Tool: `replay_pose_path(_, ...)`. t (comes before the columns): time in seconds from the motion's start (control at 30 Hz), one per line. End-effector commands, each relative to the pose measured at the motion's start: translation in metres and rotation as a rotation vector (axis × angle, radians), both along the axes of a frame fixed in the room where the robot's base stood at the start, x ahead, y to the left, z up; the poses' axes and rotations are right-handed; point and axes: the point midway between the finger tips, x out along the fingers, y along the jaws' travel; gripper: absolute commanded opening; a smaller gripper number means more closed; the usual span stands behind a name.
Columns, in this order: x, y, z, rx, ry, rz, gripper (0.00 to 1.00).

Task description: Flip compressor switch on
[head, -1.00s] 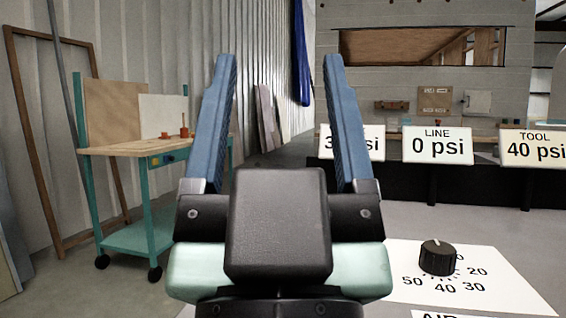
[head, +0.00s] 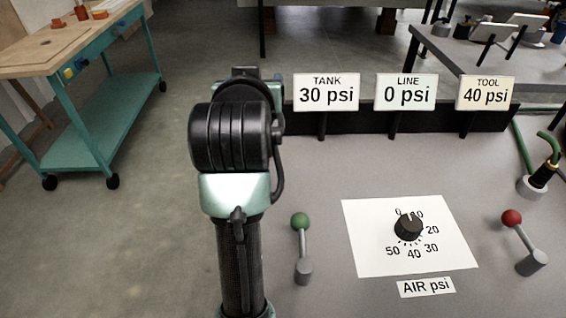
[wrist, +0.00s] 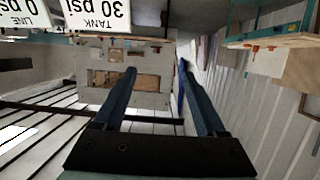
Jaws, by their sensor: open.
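No control in view carries a readable compressor label. On the grey bench a green-knobbed lever (head: 301,243) stands right of my arm, and a red-knobbed lever (head: 523,240) leans up and left at the right edge. In the wrist view my gripper (wrist: 157,70) is open, its two blue fingers apart with nothing between them. In the head view my arm hides the fingers. The gripper is clear of both levers.
A black dial (head: 408,228) sits on a white scale plate between the levers. Signs read TANK 30 psi (head: 326,93), LINE 0 psi (head: 406,93) and TOOL 40 psi (head: 486,94). A teal cart (head: 98,120) stands left, with open floor between.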

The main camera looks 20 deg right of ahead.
Motion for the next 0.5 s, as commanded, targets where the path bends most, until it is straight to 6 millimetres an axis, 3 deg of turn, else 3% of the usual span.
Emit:
replay_pose_path(0.03,0.003,-0.006,0.005,0.023,0.094,-0.021,0.73)
replay_pose_path(0.23,-0.010,-0.023,-0.034,0.117,0.454,-0.105,0.73)
replay_pose_path(0.5,-0.066,-0.023,-0.060,0.247,0.928,-0.205,0.73)
